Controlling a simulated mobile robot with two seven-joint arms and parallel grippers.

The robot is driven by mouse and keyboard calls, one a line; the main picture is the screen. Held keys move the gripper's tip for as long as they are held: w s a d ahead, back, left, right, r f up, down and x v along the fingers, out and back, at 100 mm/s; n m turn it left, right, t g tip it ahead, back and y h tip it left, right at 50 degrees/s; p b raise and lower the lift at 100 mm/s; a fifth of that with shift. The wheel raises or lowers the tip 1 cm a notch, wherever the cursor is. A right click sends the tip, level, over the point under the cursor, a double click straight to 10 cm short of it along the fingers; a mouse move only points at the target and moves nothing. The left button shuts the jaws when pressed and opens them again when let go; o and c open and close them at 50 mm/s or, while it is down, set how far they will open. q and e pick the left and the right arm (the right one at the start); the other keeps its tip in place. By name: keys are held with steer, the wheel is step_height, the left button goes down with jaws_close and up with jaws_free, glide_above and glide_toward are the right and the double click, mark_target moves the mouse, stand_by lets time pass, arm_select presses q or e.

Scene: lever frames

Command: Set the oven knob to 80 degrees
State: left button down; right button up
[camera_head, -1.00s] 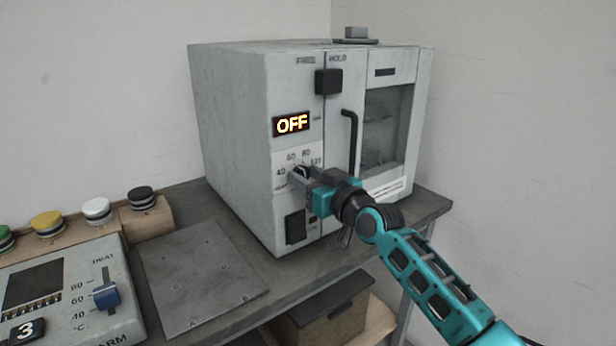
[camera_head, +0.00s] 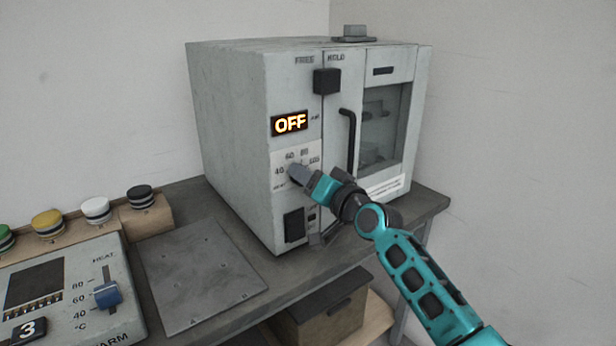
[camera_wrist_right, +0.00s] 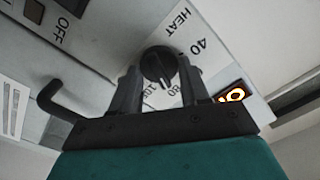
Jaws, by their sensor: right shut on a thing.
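The oven (camera_head: 232,130) stands on the grey bench, its display (camera_head: 289,124) reading OFF. Below it is a white dial plate (camera_head: 281,159) with marks such as 40, 60 and 80. My right gripper (camera_head: 300,172) is at this dial and hides most of the knob in the head view. In the right wrist view the dark round knob (camera_wrist_right: 156,62) sits between the two fingers, and the gripper is shut on it. A pale line on the knob points down in that view, near the 80; its exact setting is hard to read. My left gripper is out of view.
The oven has a black door handle (camera_head: 348,140), a black block (camera_head: 327,81) under FREE and HOLD, and a dark switch (camera_head: 294,226) low down. A heat panel with a blue slider (camera_head: 107,294), a grey plate (camera_head: 202,275) and several coloured knobs are left.

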steer(key=shift+f, duration=0.1)
stand_by(0.3)
steer(key=o, duration=1.1)
steer(key=shift+c, duration=0.2)
steer(key=p+v, duration=0.1)
steer(key=v, duration=1.2)
steer(key=shift+p, duration=0.3)
